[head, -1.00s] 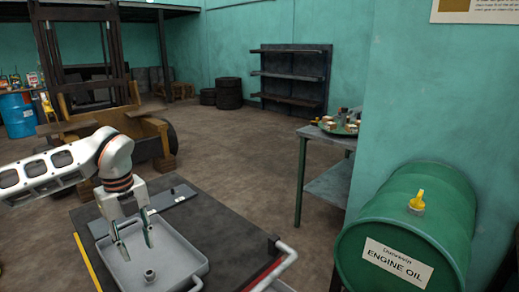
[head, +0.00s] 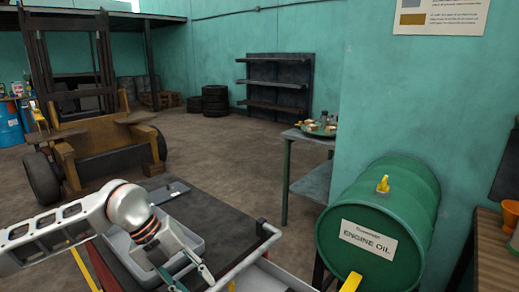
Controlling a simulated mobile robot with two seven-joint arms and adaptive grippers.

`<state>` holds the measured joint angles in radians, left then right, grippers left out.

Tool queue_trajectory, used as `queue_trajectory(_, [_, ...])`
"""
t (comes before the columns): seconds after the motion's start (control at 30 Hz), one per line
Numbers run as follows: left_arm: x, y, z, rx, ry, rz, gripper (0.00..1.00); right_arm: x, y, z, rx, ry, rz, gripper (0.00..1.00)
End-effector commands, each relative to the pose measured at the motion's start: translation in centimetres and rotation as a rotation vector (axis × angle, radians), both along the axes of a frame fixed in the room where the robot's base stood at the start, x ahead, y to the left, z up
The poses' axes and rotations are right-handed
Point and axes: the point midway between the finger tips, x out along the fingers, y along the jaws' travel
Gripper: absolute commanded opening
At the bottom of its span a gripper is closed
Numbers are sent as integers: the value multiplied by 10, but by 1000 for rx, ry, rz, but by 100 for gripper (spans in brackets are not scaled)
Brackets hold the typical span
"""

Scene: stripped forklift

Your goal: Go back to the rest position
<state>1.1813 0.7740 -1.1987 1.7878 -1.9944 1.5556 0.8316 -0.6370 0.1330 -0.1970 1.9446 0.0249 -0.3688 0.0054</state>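My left gripper (head: 192,281) is at the lower left of the head view, over the near part of a grey tray (head: 197,245). Its two fingers are apart with nothing visible between them. My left arm comes in from the left edge and hides part of the tray. My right gripper is not in view.
The tray lies on a dark-topped cart (head: 215,207) with a pale handle (head: 250,255). The stripped forklift (head: 95,140) stands behind at left. Open floor lies between.

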Motion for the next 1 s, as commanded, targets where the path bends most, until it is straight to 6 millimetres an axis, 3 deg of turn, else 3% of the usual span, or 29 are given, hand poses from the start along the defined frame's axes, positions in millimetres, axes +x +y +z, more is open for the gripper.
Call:
queue_trajectory(0.03, [-13,-32,-2,-97,-12,-59,35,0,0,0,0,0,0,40])
queue_trajectory(0.1, [-29,-76,6,-256,-51,-130,35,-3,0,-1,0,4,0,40])
queue_trajectory(0.2, [-50,-132,31,-499,-111,-185,35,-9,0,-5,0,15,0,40])
queue_trajectory(0.33, [-67,-182,80,-812,-200,-168,35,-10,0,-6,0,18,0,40])
queue_trajectory(0.47, [-68,-199,134,-1095,-293,-49,35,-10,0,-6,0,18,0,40])
queue_trajectory(0.6, [-48,-182,180,-1332,-390,185,35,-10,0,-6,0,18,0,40])
queue_trajectory(0.73, [-19,-139,198,-1465,-473,483,35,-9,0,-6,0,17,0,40])
queue_trajectory(0.87, [10,-77,183,-1493,-533,829,35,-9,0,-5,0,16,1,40])
queue_trajectory(1.0, [25,-2,133,-1398,-563,1218,35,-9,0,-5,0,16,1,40])
